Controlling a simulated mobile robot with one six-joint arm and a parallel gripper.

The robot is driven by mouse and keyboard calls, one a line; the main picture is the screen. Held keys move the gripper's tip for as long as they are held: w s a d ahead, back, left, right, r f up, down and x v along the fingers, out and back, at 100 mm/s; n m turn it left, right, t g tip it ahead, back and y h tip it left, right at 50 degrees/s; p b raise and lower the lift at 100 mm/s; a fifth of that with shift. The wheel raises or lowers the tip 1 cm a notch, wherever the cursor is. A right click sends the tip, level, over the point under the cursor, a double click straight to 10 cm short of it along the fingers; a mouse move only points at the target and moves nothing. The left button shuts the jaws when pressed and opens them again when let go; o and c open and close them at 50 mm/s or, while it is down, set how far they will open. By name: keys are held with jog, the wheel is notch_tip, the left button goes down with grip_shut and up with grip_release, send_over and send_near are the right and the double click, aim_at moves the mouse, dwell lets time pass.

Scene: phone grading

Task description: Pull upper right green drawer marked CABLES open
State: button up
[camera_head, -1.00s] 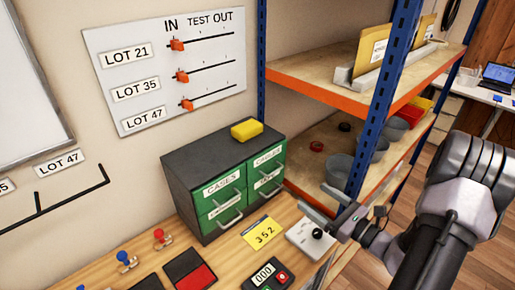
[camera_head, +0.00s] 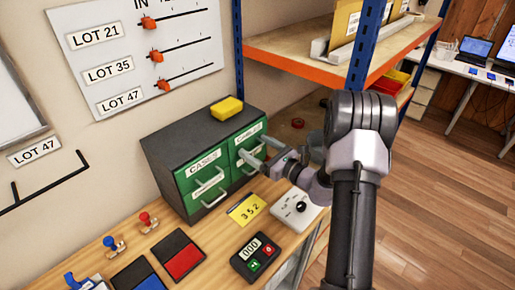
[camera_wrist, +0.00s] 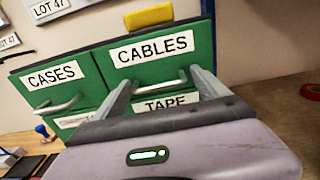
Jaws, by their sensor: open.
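The green CABLES drawer (camera_wrist: 152,68) is the upper right one of the dark cabinet (camera_head: 190,131). It looks shut, with its label and silver handle (camera_wrist: 158,86) showing in the wrist view. My gripper (camera_wrist: 163,82) is open, its two fingers pointing at this drawer, one on either side of the handle. I cannot tell whether the fingers touch it. In the head view my gripper (camera_head: 254,152) is at the cabinet's right front and covers part of the drawer.
The CASES drawer (camera_wrist: 58,88) is to the left and the TAPE drawer (camera_wrist: 165,103) below. A yellow block (camera_head: 227,108) lies on the cabinet. A blue shelf post (camera_head: 365,50) is at right.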

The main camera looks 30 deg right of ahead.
grip_shut()
jog(key=b+v, duration=0.3)
jog(key=v, duration=1.2)
jog(key=shift+r, duration=0.15)
jog(key=shift+d, duration=0.1)
grip_release()
jog(key=p+v, duration=0.1)
jog(key=v, duration=1.6)
jog(key=shift+s, duration=0.25)
